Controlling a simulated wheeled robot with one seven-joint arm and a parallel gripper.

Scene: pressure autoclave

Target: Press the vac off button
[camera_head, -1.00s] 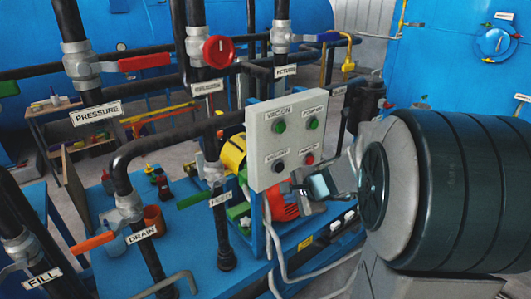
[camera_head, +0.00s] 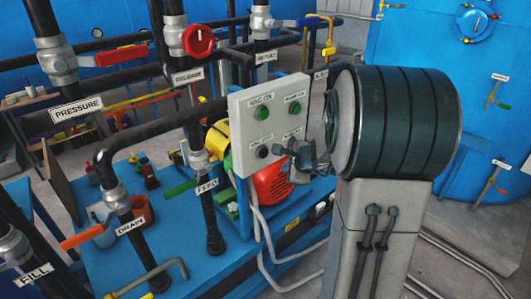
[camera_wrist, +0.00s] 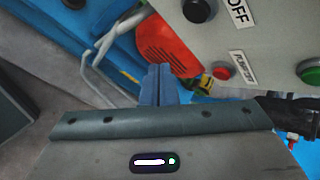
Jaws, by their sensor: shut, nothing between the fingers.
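The grey control panel (camera_head: 279,128) stands upright on a blue post and carries two green buttons on top. The black vac off button (camera_head: 263,152) is at its lower left. In the wrist view the black button (camera_wrist: 199,10) is at the top edge, beside a plate reading OFF. My gripper (camera_head: 287,145) is in front of the panel's lower right, right of the black button, and hides the red button in the head view. In the wrist view its fingers (camera_wrist: 158,80) are together and empty, below and left of the black button, with a visible gap between.
The red pump off button (camera_wrist: 222,72) and a green button (camera_wrist: 310,72) lie right of the fingers in the wrist view. A red motor (camera_head: 270,185) is below the panel.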

